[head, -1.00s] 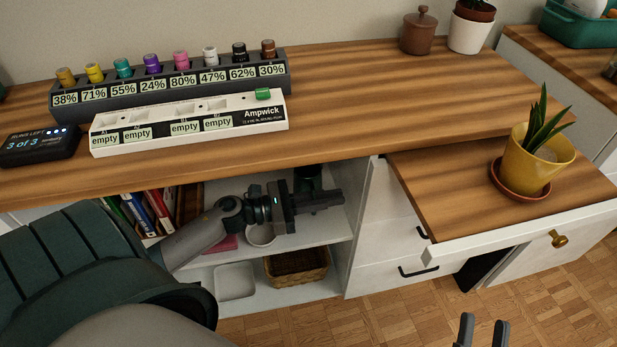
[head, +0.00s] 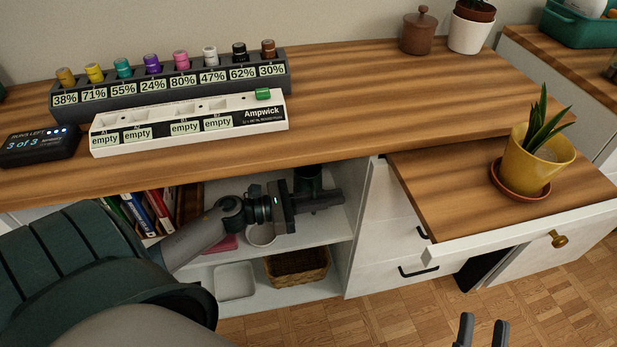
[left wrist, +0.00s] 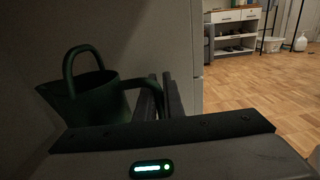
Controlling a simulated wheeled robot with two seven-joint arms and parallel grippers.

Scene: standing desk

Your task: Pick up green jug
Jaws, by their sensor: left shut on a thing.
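The dark green jug (left wrist: 95,103) shows in the left wrist view, upright, with an arched top handle and a side handle reaching toward my fingers. In the head view only a dark part of the jug (head: 307,181) shows behind my left gripper (head: 331,199), inside the open shelf under the desk. My left gripper also shows in the left wrist view (left wrist: 162,100), with its fingers close together, shut on the jug's side handle. My right gripper (head: 482,331) is at the bottom edge of the head view, with its fingers apart and nothing between them.
The shelf holds books (head: 150,211), a wicker basket (head: 298,267) and a white bin (head: 234,281). The desktop (head: 380,110) is above my left gripper and the shelf's side wall (head: 355,225) is to its right. A potted plant (head: 540,160) stands on the lower surface at right.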

